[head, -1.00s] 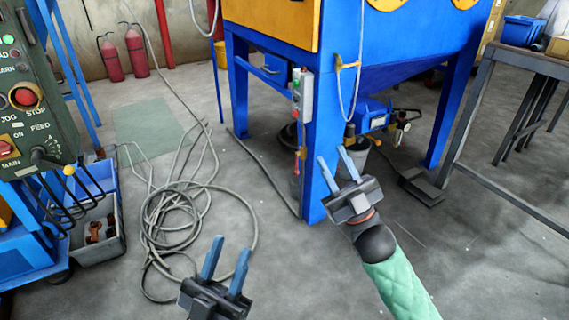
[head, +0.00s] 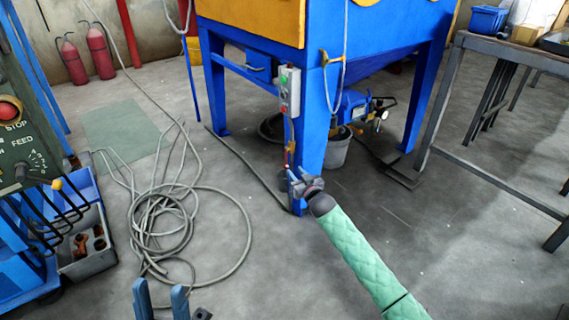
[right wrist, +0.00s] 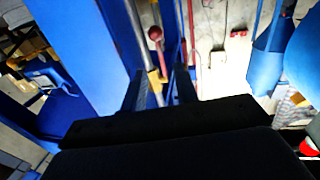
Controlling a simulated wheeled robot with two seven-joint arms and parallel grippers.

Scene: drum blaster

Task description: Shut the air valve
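What seems to be the air valve, a small red part (head: 291,148) on a thin vertical pipe, is on the near leg of the blue cabinet, below a grey button box. In the right wrist view, a red knob-like part (right wrist: 155,34) and a yellow piece show just beyond and between my fingers. I cannot tell if they touch. My right gripper (head: 299,178) is at the lower part of that leg, below the red part; its fingers (right wrist: 164,88) stand apart. My left gripper (head: 160,299) is open and empty at the bottom edge, over the floor.
The blue cabinet leg (head: 315,130) stands close beside my right gripper. The button box (head: 289,92) is above it. A grey bucket (head: 337,150) is behind the leg. A coiled hose (head: 165,225) lies on the floor at left. A workbench (head: 490,55) stands at right.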

